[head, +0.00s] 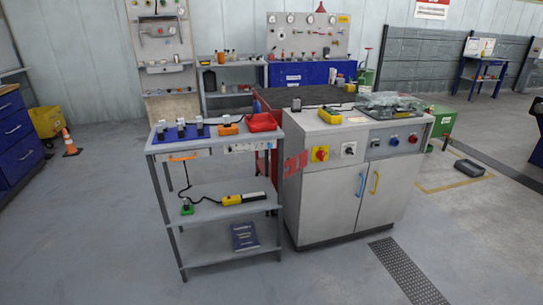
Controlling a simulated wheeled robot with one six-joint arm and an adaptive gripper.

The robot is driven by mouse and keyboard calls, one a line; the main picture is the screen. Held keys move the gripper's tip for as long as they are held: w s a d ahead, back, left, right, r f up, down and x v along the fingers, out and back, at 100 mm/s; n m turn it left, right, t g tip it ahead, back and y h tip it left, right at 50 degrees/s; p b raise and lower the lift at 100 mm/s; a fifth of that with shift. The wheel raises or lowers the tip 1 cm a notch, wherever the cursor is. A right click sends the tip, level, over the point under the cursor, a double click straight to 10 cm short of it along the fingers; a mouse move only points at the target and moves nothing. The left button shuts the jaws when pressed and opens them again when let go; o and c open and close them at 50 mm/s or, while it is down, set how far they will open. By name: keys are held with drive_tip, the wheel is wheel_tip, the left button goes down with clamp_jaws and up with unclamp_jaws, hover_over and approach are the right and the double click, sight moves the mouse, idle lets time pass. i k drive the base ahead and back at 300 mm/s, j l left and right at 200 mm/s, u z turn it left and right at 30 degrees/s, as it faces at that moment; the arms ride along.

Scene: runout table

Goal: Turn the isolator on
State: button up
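A red rotary knob on a yellow plate (320,154), which looks like the isolator, is on the front of the grey cabinet (330,199), at its upper left. Its on or off position is too small to read. A black rotary knob on a pale plate (348,149) sits just to its right. My gripper is not in view, so its state is hidden.
A grey shelf trolley (208,203) stands close against the cabinet's left side, carrying a red bin (262,122). Blue and red controls (394,141) are farther right on the panel. The floor in front is clear, with a dark grate (408,272).

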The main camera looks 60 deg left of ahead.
sight(320, 155)
drive_tip(key=u, duration=1.75)
drive_tip(key=i+l, duration=0.25)
drive_tip(key=i, duration=0.25)
drive_tip(key=i+l+u, duration=0.15)
drive_tip(key=i, duration=0.35)
